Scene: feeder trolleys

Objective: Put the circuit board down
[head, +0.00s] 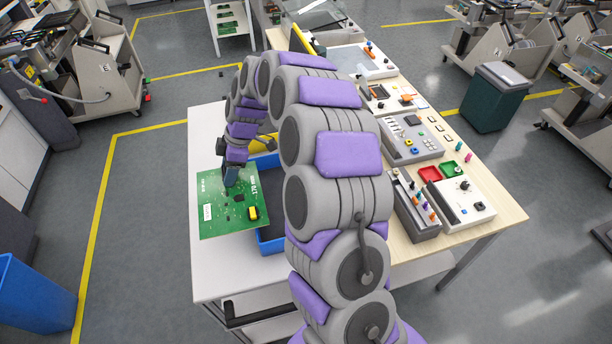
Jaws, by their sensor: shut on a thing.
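The green circuit board (222,213) shows left of centre in the head view. It carries dark chips, a white label and a yellow part near its lower right. My gripper (231,177) is shut on the circuit board near its upper edge. The board is over the white table (215,272) and overlaps the left part of a blue tray (268,246). I cannot tell whether the board touches the table or the tray rim. My arm hides the right side of the tray and part of the gripper.
A blue container (35,295) stands at lower left. A dark green bin (495,98) and feeder trolleys (105,75) stand around. The white table's front left is clear.

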